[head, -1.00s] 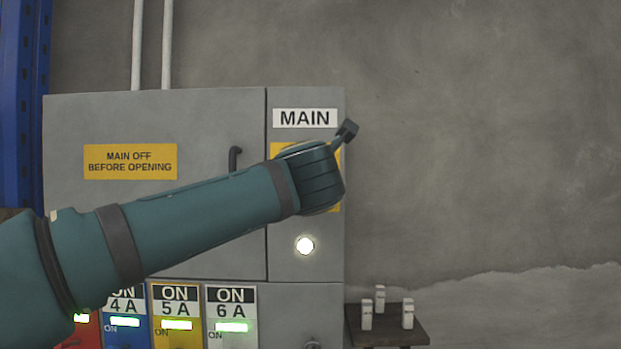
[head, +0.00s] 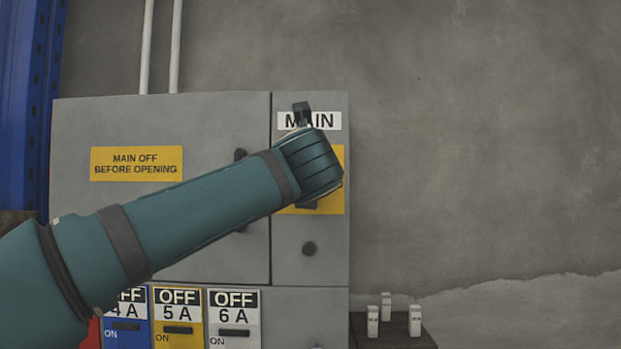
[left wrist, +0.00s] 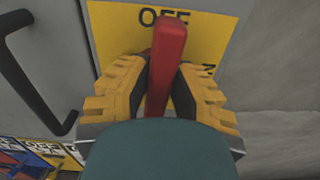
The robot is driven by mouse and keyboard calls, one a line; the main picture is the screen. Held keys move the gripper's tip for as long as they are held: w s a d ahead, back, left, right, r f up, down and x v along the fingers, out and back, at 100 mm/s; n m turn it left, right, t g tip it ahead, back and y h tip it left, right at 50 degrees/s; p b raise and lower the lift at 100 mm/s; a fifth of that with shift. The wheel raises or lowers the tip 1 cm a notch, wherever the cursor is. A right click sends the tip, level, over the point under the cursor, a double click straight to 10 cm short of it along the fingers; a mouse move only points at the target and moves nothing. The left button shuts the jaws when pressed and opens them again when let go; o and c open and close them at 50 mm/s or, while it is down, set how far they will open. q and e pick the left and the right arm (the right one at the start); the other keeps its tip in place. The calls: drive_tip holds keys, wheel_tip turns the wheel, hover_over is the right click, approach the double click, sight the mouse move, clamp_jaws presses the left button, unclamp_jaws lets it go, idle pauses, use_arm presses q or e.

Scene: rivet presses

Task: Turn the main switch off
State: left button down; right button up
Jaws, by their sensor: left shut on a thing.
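The main switch has a red handle (left wrist: 170,45) on a yellow plate (left wrist: 110,30) in the left wrist view. The handle stands upright in that view, with its far end over the word OFF. My left gripper (left wrist: 165,80) is shut on the handle, one yellow finger on each side. In the head view my left wrist covers the handle and fingers; the plate's edge (head: 336,190) shows beside it, under the MAIN label (head: 325,121). My right gripper is not in view.
The grey cabinet (head: 75,225) carries a yellow warning sign (head: 137,163). Below, breaker panels such as 5 A (head: 177,315) and 6 A (head: 233,315) read OFF. A small dark table (head: 395,340) with white pieces stands at the lower right. The wall area right of the cabinet is clear.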

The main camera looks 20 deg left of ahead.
use_arm(q)
drive_tip(key=shift+a+r+n, duration=0.1)
drive_tip(key=shift+r+n, duration=0.05)
drive_tip(key=shift+n, duration=0.25)
drive_tip(key=c, duration=0.8)
unclamp_jaws()
drive_tip(key=v, duration=1.2)
